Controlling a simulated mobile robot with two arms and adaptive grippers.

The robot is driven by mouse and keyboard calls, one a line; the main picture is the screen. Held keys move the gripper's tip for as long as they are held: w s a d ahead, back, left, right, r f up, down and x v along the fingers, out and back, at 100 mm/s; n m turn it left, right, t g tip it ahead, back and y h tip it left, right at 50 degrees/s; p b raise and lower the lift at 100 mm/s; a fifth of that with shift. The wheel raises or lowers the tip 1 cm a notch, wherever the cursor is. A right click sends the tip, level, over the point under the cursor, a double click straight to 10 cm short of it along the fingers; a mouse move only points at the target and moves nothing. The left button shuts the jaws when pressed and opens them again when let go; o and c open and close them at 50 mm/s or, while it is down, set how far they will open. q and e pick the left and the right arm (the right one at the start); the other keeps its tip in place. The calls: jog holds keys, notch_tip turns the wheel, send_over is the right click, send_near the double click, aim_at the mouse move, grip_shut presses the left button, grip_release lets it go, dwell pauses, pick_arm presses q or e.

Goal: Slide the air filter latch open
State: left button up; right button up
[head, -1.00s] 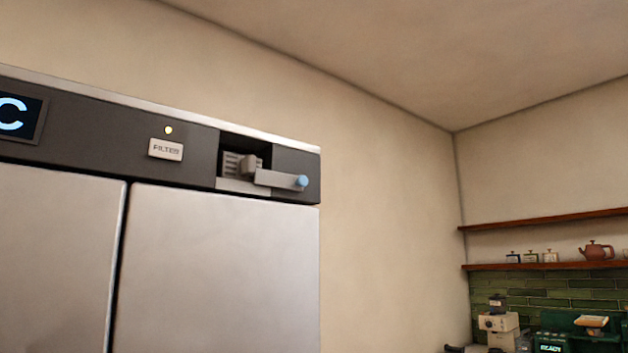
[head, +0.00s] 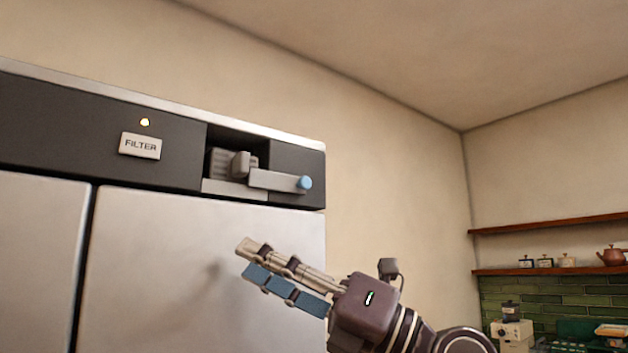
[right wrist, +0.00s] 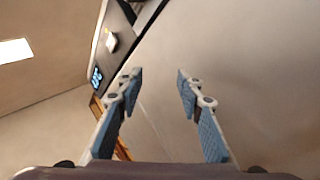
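The air filter latch (head: 272,181) is a light grey bar with a blue knob (head: 305,182) at its right end, in the dark top panel of the steel cabinet. The bar reaches out of a dark recess (head: 222,163) with grey slats and a grey block inside. My right gripper (head: 247,260) is below the latch, apart from it, in front of the steel door, pointing left. In the right wrist view my right gripper (right wrist: 159,78) is open and empty between its blue-padded fingers. I cannot make out the latch there. My left gripper is not in view.
A white FILTER label (head: 140,145) and a small lit yellow lamp (head: 145,122) are left of the recess. The steel door (head: 180,270) stands close behind my fingers. Wooden shelves with jars and a teapot (head: 611,255) are far right.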

notch_tip(320, 180, up, 5)
jog(key=d+n+t+h, duration=0.2)
jog(key=t+h, duration=0.1)
jog(key=h, duration=0.2)
jog(key=m+t+h, duration=0.2)
jog(key=t+h, duration=0.3)
jog(key=h, duration=0.1)
send_near(308, 182)
jog(key=p+x, duration=0.4)
jog(key=x, duration=0.4)
jog(key=shift+a, duration=0.15)
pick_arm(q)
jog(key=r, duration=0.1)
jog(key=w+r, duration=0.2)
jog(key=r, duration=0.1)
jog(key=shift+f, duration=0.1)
pick_arm(e)
jog(key=shift+c, duration=0.3)
grip_shut()
